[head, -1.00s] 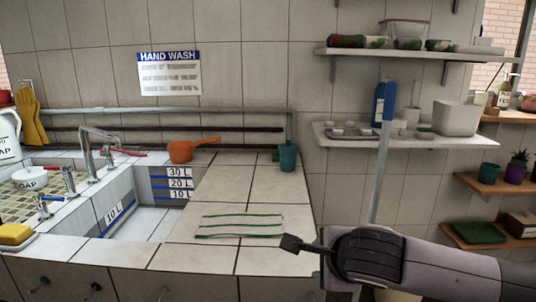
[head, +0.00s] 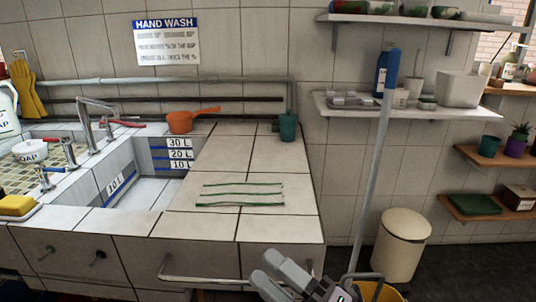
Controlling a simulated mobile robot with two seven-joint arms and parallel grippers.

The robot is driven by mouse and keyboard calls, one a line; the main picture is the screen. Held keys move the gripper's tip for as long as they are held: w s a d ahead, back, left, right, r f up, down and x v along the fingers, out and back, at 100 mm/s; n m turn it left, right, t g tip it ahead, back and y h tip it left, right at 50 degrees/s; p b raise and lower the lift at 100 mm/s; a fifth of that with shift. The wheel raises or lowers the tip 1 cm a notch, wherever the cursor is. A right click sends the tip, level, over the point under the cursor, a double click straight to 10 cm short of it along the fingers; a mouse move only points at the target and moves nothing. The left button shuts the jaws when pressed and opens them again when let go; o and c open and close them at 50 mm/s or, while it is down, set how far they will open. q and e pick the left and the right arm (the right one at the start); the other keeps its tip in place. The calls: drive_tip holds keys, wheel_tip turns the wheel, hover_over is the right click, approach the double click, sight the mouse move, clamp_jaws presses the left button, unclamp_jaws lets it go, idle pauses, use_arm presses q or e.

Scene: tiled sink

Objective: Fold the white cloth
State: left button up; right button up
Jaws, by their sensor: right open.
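The white cloth (head: 240,194) with thin green stripes lies flat on the white tiled counter, right of the sink basin. Its white parts blend with the tiles, so its exact edges are hard to tell. My right gripper (head: 277,276) is at the bottom of the head view, in front of the counter and below its top. It is open and empty, apart from the cloth. My left gripper is not in view.
An orange pan (head: 181,121) and a teal cup (head: 288,127) stand at the counter's back. The sink basin (head: 131,184) opens at left. A blue-topped pole (head: 376,165) and a cream bin (head: 402,245) stand right. Counter around the cloth is clear.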

drive_tip(key=d+f+m+t+h, duration=0.3)
drive_tip(key=d+f+m+h, duration=0.95)
drive_tip(key=f+m, duration=0.45)
drive_tip(key=s+d+f+m+g+h, duration=0.3)
drive_tip(key=s+d+f+m+g, duration=0.4)
drive_tip(key=s+f, duration=0.45)
wheel_tip(320, 180, up, 7)
drive_tip(key=t+p, duration=0.1)
drive_tip(key=p, duration=0.7)
drive_tip(key=shift+w+p, duration=0.2)
drive_tip(key=shift+p, duration=0.2)
